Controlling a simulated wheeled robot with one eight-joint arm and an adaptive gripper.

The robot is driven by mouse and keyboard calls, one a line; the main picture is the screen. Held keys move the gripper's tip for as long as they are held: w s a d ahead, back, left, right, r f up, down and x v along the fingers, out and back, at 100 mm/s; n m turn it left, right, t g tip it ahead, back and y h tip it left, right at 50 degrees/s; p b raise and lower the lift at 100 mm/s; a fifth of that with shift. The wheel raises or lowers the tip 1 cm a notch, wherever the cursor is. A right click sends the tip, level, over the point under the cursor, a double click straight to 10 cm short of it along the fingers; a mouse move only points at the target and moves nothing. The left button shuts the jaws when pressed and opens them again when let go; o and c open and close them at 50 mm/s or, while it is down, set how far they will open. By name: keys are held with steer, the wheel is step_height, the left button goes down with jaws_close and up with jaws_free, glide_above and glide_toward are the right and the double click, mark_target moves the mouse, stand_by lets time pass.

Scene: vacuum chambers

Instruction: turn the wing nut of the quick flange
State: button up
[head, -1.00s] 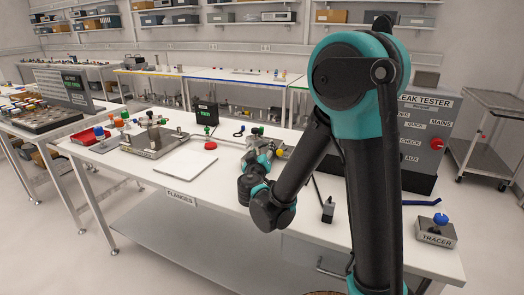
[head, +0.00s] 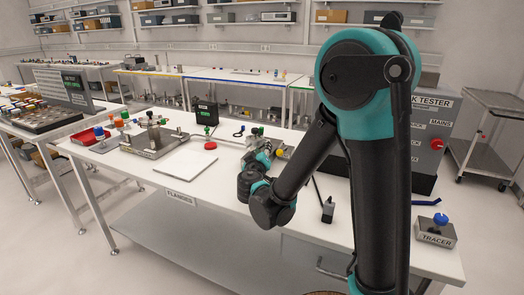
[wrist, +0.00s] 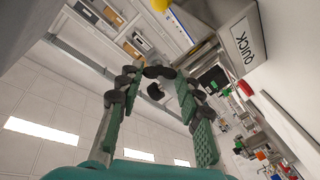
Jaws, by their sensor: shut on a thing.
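My gripper (wrist: 158,78) fills the middle of the wrist view, its two green-padded fingers curving in toward a small dark piece (wrist: 157,72) at their tips. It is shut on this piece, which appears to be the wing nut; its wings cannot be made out. In the head view my gripper (head: 262,152) is low over the white bench, among small metal flange parts. My wrist and forearm cover much of the quick flange there, so nut and clamp are not clear.
The leak tester (head: 428,140) stands right of my arm on the bench. A tracer box (head: 435,234) with a blue knob sits at the right front. A white pad (head: 186,165) and a metal fixture plate (head: 153,142) lie to the left. A black box (head: 205,113) stands behind.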

steer(key=shift+a+r+n+g+h, duration=0.1)
steer(key=shift+n+g+h, duration=0.25)
steer(key=shift+n, duration=1)
steer(key=shift+a+r+n+g+h, duration=0.15)
steer(key=shift+n+g, duration=0.35)
steer(key=shift+n, duration=0.8)
steer(key=shift+d+n+g+h, duration=0.1)
steer(key=shift+n+g+h, duration=0.3)
steer(key=shift+n, duration=0.95)
steer(key=o, duration=1.2)
steer(key=shift+c, duration=0.2)
steer(key=v, duration=1.2)
steer(key=shift+r, duration=0.1)
